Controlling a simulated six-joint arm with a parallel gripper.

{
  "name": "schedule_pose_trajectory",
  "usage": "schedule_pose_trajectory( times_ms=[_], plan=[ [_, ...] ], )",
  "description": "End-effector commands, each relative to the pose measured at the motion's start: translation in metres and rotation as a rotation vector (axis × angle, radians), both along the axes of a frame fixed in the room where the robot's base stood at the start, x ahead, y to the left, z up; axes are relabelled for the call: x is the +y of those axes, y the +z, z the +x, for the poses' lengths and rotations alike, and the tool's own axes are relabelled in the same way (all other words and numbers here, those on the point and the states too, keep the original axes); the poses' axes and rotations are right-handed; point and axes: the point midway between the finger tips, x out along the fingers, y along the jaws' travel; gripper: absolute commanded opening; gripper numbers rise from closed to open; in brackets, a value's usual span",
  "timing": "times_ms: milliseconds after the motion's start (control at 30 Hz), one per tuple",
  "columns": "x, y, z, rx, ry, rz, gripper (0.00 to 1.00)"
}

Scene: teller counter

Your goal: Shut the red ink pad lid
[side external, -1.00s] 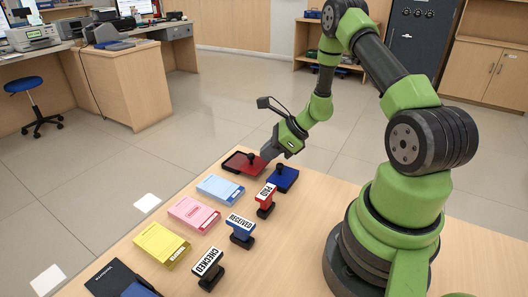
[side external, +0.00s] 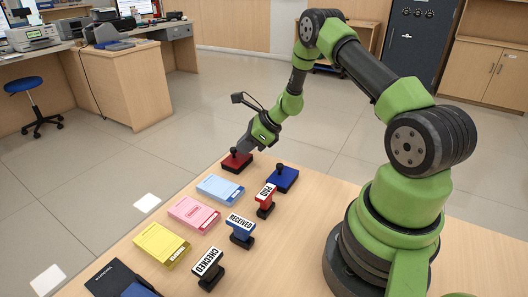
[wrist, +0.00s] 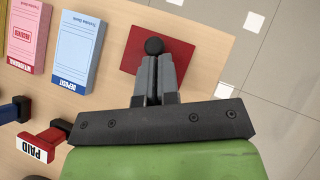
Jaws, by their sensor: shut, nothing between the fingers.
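The red ink pad (side external: 236,163) sits near the far edge of the table, with its red lid lying flat over the base and a black knob on top. In the wrist view the red lid (wrist: 177,50) shows behind the fingers, with the black knob (wrist: 154,46) just past the fingertips. My gripper (side external: 241,147) is shut and empty, its fingertips at the knob and lid. It shows in the wrist view too (wrist: 155,62). Whether the fingers touch the lid, I cannot tell. The fingers hide part of the lid.
A blue ink pad (side external: 284,180) stands beside the red one. PAID (side external: 265,207), RECEIVED (side external: 241,234) and CHECKED (side external: 208,276) stamps stand nearer. Blue (side external: 220,188), pink (side external: 194,212) and yellow (side external: 161,245) slip pads lie in a row along the left.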

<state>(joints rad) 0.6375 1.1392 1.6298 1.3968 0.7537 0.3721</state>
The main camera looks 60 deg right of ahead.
Motion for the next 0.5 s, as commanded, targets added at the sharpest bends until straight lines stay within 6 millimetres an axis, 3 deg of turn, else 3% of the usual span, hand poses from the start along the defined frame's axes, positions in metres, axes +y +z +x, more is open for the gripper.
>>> schedule_pose_trajectory(
  times_ms=[500],
  plan=[
    [-0.0008,0.0009,0.0,-0.005,-0.004,0.008,0.0]
  ],
)
